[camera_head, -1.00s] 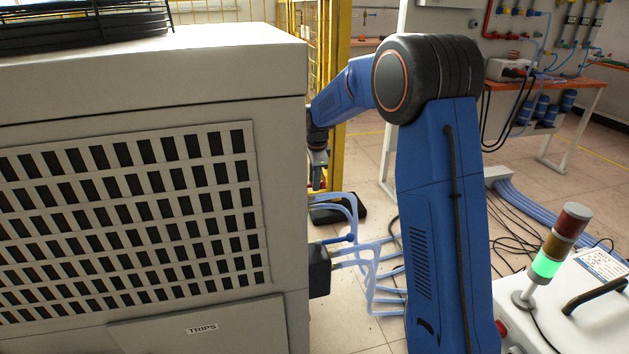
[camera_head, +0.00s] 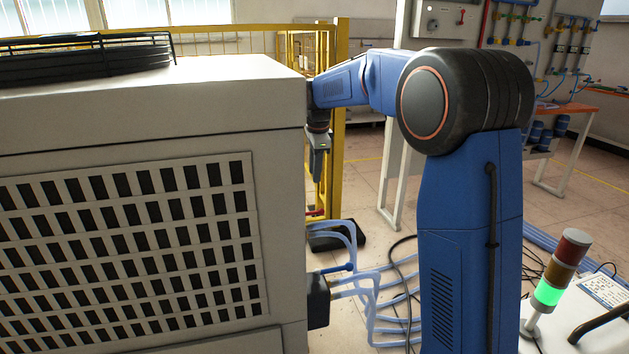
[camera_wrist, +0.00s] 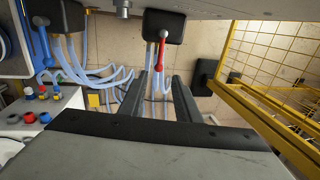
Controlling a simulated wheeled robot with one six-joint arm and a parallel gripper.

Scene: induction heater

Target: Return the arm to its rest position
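My arm is bent at a large dark joint, with its forearm reaching left behind the corner of the grey cabinet (camera_head: 285,95). My gripper (camera_head: 318,175) hangs downward just past that corner, partly hidden by it. In the wrist view my gripper (camera_wrist: 161,76) shows two dark fingers spread apart with nothing held between them. Beyond them is a red lever (camera_wrist: 160,52) on a black block (camera_wrist: 164,24) with pale blue hoses. I cannot tell the exact distance to the lever.
Yellow fencing (camera_head: 340,110) stands behind my gripper, and it also shows at right in the wrist view (camera_wrist: 262,80). Blue hoses (camera_head: 372,290) run low beside the cabinet. A signal tower (camera_head: 550,285) with its green light lit stands at right. Some floor is open behind my arm.

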